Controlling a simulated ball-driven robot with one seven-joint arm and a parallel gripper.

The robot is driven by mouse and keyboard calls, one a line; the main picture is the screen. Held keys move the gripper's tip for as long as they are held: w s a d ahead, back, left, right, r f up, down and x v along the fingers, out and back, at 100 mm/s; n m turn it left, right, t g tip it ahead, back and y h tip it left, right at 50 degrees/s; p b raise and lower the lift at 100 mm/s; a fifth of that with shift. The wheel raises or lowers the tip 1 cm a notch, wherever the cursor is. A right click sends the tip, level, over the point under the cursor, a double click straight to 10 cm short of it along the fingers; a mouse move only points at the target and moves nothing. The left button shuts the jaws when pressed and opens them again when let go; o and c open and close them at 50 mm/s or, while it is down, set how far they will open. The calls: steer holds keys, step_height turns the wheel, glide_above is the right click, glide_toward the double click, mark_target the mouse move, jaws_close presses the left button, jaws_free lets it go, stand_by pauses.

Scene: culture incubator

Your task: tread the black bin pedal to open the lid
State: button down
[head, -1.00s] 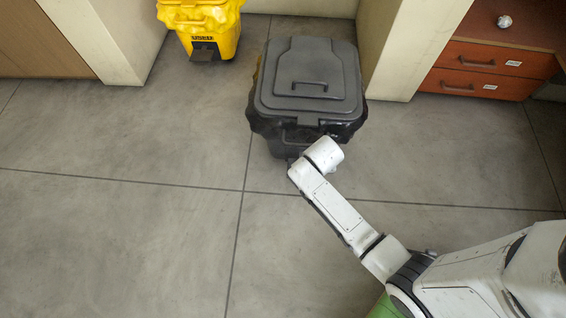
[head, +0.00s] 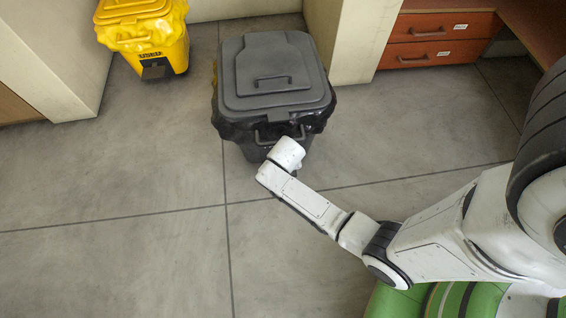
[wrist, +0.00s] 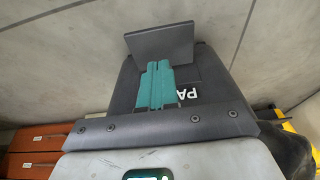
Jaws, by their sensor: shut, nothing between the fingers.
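The black bin (head: 275,82) stands on the floor with its dark grey lid (head: 272,68) shut. Its front, with pale letters, shows in the wrist view (wrist: 206,76). The pedal (wrist: 160,45), a flat dark plate, juts out at the bin's foot, beyond my fingertips in the wrist view. My gripper (wrist: 157,68) has teal fingers, shut and empty, in front of the bin and pointing at the pedal. Their tips overlap the pedal's near edge in the picture; I cannot tell whether they touch it. In the head view, my wrist hides the fingers and the pedal.
A yellow bin (head: 150,40) stands at the back left beside a pale wall end (head: 70,65). Another wall end (head: 345,45) is close to the black bin's right. Orange drawers (head: 425,52) are further right. The floor (head: 110,235) at left and front is clear.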

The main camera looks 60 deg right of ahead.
steer(key=b+x, duration=0.3)
steer(key=x, duration=0.4)
steer(key=shift+f+b, duration=0.1)
steer(key=shift+b, duration=0.2)
steer(key=f, duration=0.1)
steer(key=f+b, duration=0.1)
steer(key=f, duration=0.2)
steer(key=shift+s+a+f, duration=0.2)
steer(key=shift+s+a, duration=0.05)
steer(key=shift+a, duration=0.05)
steer(key=shift+s, duration=0.1)
